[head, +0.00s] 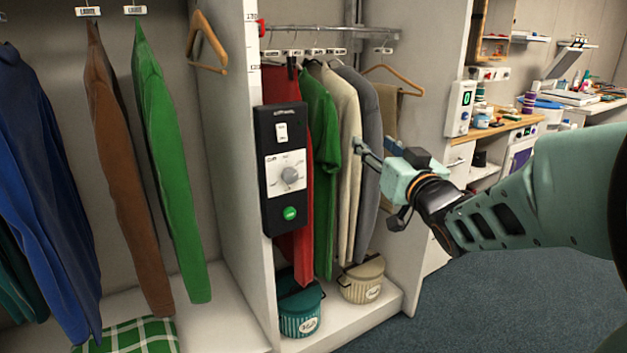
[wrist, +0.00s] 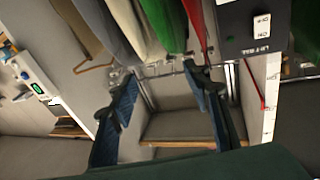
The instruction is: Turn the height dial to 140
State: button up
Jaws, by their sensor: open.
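The height dial (head: 290,175) is a grey round knob on a white plate, on a black control panel (head: 270,222) fixed to the front of a white wardrobe divider. Its scale marks are too small to read, so its setting cannot be told. My gripper (head: 358,151) is open and empty, right of the panel and apart from it, in front of the hanging clothes. In the wrist view my gripper's two fingers (wrist: 162,95) are spread wide. The panel (wrist: 230,44) shows there at the upper right, with its switch; the dial is not in that view.
A white switch (head: 282,132) sits above the dial and a green button (head: 290,213) below. A red shirt (head: 295,250) hangs close behind the panel. A red marker (head: 262,28) is on the height scale post (head: 251,55). A keypad box (head: 459,108) is farther right.

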aim_at(291, 177)
jog(key=s+a+f+n+g+y+b, duration=0.1)
jog(key=s+a+f+n+g+y, duration=0.35)
jog(key=a+f, duration=0.6)
jog(key=shift+t, duration=0.75)
jog(key=x, duration=0.3)
jog(key=b+x, duration=0.1)
jog(key=x, duration=0.2)
jog(key=a+r+b+x, duration=0.1)
jog(key=x, duration=0.2)
jog(key=shift+s+a+r, duration=0.1)
jog(key=shift+s+a, duration=0.1)
jog(key=shift+s, duration=0.1)
jog(key=shift+c, duration=0.3)
jog(key=c, duration=1.1)
jog(key=shift+m, duration=0.35)
jog(key=m+p, duration=0.4)
jog(key=m, duration=0.1)
jog(key=shift+r+p, duration=0.2)
jog(key=shift+p, duration=0.1)
jog(key=m+p, duration=0.4)
jog(key=m, duration=0.2)
jog(key=shift+f, duration=0.1)
